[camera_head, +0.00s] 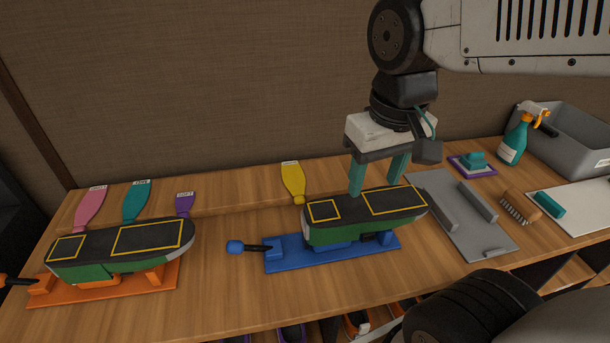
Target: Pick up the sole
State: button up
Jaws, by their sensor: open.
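A yellow sole-shaped piece (293,182) with a small label rests at the back edge of the bench. Similar pieces in pink (89,209), teal (136,201) and purple (184,204) lie further left. An upturned shoe (350,207) with a dark bottom, yellow-outlined patches and green side sits on a blue stand (278,262). My gripper (375,186) points down at this shoe's back edge, right of the yellow piece. Its teal fingers are apart with nothing seen between them. Whether the tips touch the shoe or are behind it, I cannot tell.
A second upturned shoe (110,245) sits on an orange stand (60,294) at left. Bare wood lies between the stands.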

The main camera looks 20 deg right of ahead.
jog(key=w+f, duration=0.3)
jog(key=w, duration=0.6)
jog(key=m+g, duration=0.1)
jog(key=m, duration=0.1)
send_near(299, 198)
jog(key=shift+s+f, duration=0.2)
jog(key=shift+f, duration=0.1)
jog(key=f, duration=0.7)
jog(key=shift+w+f, duration=0.1)
jog(key=shift+w, duration=0.2)
jog(key=shift+f, duration=0.5)
jog(key=c, duration=1)
